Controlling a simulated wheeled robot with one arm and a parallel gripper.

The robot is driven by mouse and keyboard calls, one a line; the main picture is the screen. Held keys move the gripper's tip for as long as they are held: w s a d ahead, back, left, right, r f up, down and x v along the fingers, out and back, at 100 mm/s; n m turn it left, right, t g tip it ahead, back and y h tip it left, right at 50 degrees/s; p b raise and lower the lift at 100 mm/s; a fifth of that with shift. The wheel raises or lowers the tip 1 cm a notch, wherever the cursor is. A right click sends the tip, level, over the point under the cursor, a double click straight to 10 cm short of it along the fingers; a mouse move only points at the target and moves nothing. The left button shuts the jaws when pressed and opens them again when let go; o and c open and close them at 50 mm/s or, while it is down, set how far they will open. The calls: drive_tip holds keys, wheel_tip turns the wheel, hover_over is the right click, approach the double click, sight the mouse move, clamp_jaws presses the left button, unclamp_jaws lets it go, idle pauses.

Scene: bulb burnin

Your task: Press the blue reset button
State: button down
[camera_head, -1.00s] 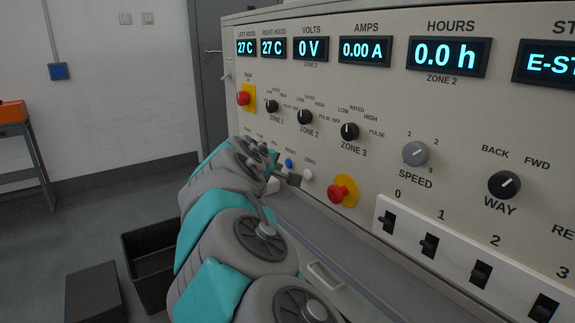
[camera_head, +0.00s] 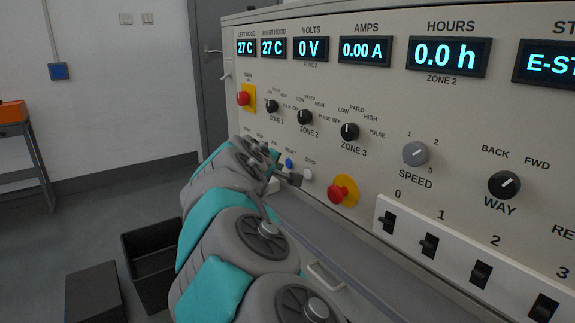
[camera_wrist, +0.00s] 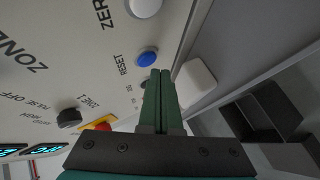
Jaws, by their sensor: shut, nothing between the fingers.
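The blue reset button (camera_head: 289,163) is a small round button on the lower part of the cream control panel (camera_head: 262,65), under the word RESET. In the wrist view the blue button (camera_wrist: 147,58) sits just beyond and slightly left of the fingertips. My gripper (camera_wrist: 160,72) is shut and empty, its two green fingers together and pointing towards the panel. I cannot tell whether the fingertips touch the panel.
A white ZERO button (camera_head: 308,175) is right of the blue one. A red emergency button (camera_head: 341,190) on yellow stands further right. A white block (camera_wrist: 196,84) is beside the fingers. Dark bins (camera_head: 150,262) stand on the floor at left.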

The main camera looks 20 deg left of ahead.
drive_tip(key=shift+w+d, duration=0.2)
drive_tip(key=shift+w, duration=0.05)
drive_tip(key=shift+w+d, duration=0.25)
drive_tip(key=shift+w, duration=0.05)
idle(0.8)
idle(0.3)
drive_tip(key=shift+s+a, duration=0.55)
drive_tip(key=shift+s, duration=0.1)
drive_tip(key=s+a+b, duration=0.2)
drive_tip(key=s+a, duration=0.1)
drive_tip(key=shift+s+a, duration=0.1)
drive_tip(key=shift+s, duration=0.3)
idle(0.6)
